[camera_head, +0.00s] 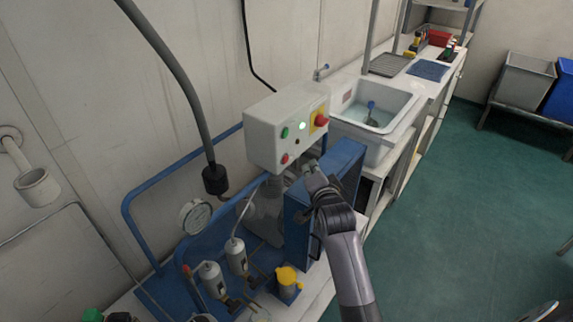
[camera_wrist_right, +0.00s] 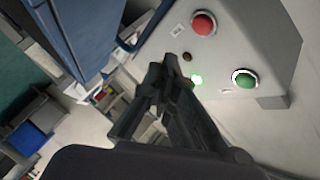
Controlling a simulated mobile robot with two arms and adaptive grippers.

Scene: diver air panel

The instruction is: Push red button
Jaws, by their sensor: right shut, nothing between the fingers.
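A white control box (camera_head: 262,142) is mounted by the wall. The red button (camera_head: 284,158) is low on its front face, below a green button (camera_head: 284,132). The red button also shows in the right wrist view (camera_wrist_right: 203,23), near the top, unobstructed. A red mushroom knob (camera_head: 321,120) on a yellow plate sits at the box's right. My right gripper (camera_head: 311,168) is shut and empty, just right of the red button and apart from it. Its dark fingers (camera_wrist_right: 172,68) point towards the panel face in the wrist view. My left gripper is not in view.
A lit green lamp (camera_head: 302,126) and a small dark fitting (camera_head: 297,141) share the panel face. A blue cabinet (camera_head: 297,222) stands below the box. A gauge (camera_head: 194,216), cylinders (camera_head: 212,278) and blue rails are at left. A sink (camera_head: 378,103) stands behind.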

